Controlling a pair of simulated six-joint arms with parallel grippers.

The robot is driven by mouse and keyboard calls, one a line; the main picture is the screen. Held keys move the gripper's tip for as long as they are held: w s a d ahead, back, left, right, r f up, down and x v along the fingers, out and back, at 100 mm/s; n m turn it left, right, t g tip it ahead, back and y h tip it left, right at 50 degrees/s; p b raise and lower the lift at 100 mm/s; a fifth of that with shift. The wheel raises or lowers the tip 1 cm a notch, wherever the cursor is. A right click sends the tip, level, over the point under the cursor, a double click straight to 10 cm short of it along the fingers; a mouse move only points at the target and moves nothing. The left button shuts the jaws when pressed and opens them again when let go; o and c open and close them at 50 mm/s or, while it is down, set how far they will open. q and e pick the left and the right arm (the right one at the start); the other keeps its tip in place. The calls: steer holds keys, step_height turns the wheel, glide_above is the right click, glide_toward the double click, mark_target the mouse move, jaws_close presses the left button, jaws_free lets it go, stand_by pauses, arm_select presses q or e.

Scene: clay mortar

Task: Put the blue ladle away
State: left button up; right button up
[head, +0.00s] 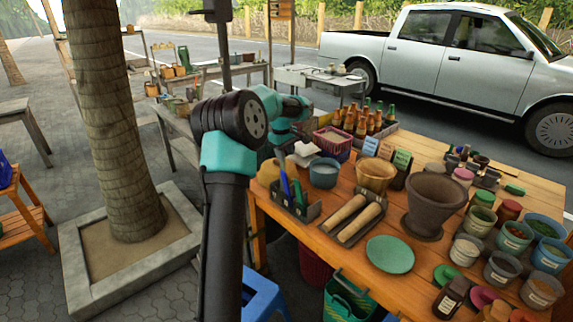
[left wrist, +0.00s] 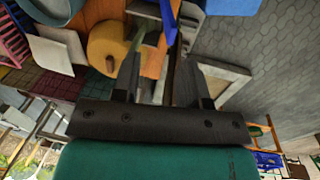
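The blue ladle (head: 284,178) shows in the head view as a blue handle standing up from a dark holder (head: 299,207) at the table's left edge. Its lower end is hidden in the holder. A greenish utensil also shows beside it in the left wrist view (left wrist: 138,36). My left gripper (left wrist: 157,58) points toward the holder, its two dark fingers apart. The blue ladle (left wrist: 170,20) shows beyond the fingertips, near the right finger; I cannot tell whether they touch. In the head view my left wrist largely hides the fingers. My right gripper is not in view.
Around the holder are a blue-grey bowl (head: 324,173), a tray with wooden rollers (head: 361,222), a round tan item (head: 268,173) and a pink basket (head: 333,138). The clay mortar (head: 433,200) and several jars crowd the right. A blue stool (head: 263,298) stands below the left edge.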

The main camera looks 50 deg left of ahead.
arm_select(q)
step_height(320, 180, up, 8)
steer(key=s, duration=0.1)
steer(key=shift+f, duration=0.15)
stand_by(0.4)
